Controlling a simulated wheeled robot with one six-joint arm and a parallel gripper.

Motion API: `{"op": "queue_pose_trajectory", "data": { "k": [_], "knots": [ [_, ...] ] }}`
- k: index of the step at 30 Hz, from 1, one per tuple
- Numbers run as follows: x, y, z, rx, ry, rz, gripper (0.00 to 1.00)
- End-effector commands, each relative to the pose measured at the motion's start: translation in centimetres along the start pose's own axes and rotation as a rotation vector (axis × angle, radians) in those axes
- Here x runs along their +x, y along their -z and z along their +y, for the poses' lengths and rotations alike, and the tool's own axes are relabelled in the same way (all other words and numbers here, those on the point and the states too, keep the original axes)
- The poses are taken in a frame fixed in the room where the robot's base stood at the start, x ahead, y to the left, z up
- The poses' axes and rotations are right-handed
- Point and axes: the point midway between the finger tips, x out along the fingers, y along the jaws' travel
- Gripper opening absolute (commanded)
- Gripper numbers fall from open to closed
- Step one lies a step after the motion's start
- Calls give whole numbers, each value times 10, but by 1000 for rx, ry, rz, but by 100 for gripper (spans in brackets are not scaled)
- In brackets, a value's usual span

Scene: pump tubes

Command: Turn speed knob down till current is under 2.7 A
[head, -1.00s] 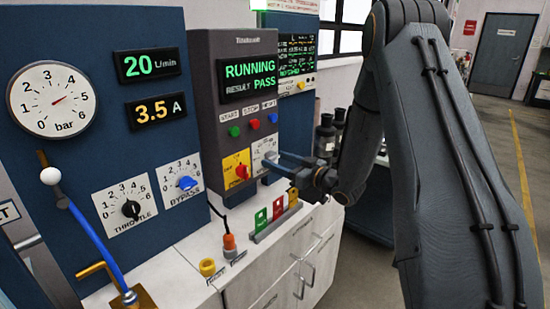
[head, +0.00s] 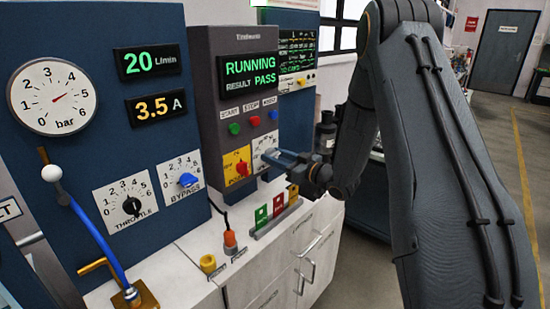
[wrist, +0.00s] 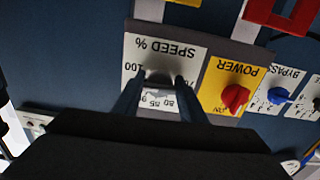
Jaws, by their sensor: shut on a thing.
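The speed knob (wrist: 158,76) sits on a white "SPEED %" plate (wrist: 185,52), upside down in the wrist view, with marks from about 70 to 100 visible. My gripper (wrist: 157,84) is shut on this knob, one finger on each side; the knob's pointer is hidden. In the head view my gripper (head: 272,155) covers much of the plate (head: 262,143). The current display (head: 156,109) reads 3.5 A in yellow digits.
A yellow power plate with a red knob (wrist: 235,97) is right beside the speed plate. Start, stop and mode buttons (head: 253,121) are above. The screen (head: 251,73) reads RUNNING, RESULT PASS; flow (head: 148,63) reads 20. Coloured cards (head: 277,205) stand below my gripper.

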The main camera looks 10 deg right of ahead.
Motion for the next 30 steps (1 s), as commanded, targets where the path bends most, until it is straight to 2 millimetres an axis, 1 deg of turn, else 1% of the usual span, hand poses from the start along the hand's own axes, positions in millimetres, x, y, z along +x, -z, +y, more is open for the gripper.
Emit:
{"op": "queue_pose_trajectory", "data": {
  "k": [18, 24, 30],
  "knots": [
    [0, -2, 2, -377, -1, -1, 15],
    [0, -1, 2, -455, -1, -1, 15],
    [-1, -1, 2, -486, -1, -1, 15]
  ]
}}
